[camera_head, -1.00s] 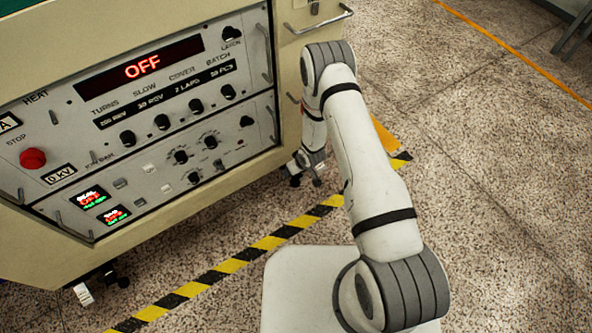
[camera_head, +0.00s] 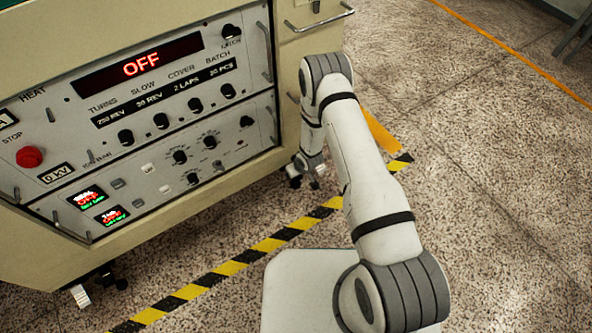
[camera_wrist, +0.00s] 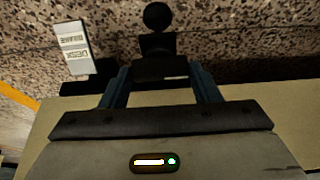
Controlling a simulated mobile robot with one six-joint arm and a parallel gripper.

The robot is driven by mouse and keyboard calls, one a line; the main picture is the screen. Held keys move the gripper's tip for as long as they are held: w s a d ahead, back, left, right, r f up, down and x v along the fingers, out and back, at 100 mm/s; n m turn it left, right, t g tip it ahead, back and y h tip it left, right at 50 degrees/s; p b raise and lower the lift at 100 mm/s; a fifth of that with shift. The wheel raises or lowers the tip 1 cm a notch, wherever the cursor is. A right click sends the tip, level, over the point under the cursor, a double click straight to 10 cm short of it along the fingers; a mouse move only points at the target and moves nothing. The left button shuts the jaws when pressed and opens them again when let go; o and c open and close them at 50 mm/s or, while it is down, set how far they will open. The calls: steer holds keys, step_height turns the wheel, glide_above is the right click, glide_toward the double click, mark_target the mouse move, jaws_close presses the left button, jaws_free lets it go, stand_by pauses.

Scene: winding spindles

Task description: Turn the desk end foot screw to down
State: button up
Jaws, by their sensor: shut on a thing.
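In the wrist view, my gripper (camera_wrist: 160,74) reaches in under the edge of the cream cabinet. Its two blue-grey fingers stand on either side of a black fitting, which I take as the desk end foot screw (camera_wrist: 158,62), and are shut on it. A round black knob or wheel (camera_wrist: 156,15) shows beyond the fitting. A white tag with the word DESK (camera_wrist: 74,48) is to the left of the fingers, apart from them. In the head view, my wrist is low at the cabinet's right corner, and the screw cannot be made out there.
The cabinet (camera_head: 150,225) carries a control panel (camera_head: 60,120) with a red OFF display and stands on casters (camera_head: 80,295). A metal rail handle (camera_head: 318,20) sticks out above my arm. Yellow-black tape (camera_head: 235,265) crosses the floor.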

steer(key=shift+a, duration=0.2)
steer(key=shift+c, duration=1)
steer(key=shift+s, duration=0.1)
steer(key=shift+m+h+b, duration=0.35)
steer(key=shift+m+h, duration=0.05)
steer(key=shift+m, duration=0.6)
steer(key=m+h, duration=0.1)
steer(key=m, duration=0.2)
steer(key=shift+a+t, duration=0.1)
steer(key=shift+t, duration=0.2)
steer(key=m+h+p, duration=0.1)
steer(key=m+h, duration=0.1)
steer(key=m, duration=0.2)
steer(key=shift+a+r+m, duration=0.1)
steer(key=shift+m, duration=0.2)
steer(key=shift+m+h+p, duration=0.4)
steer(key=shift+m+p, duration=0.35)
steer(key=shift+m, duration=0.65)
steer(key=o, duration=1)
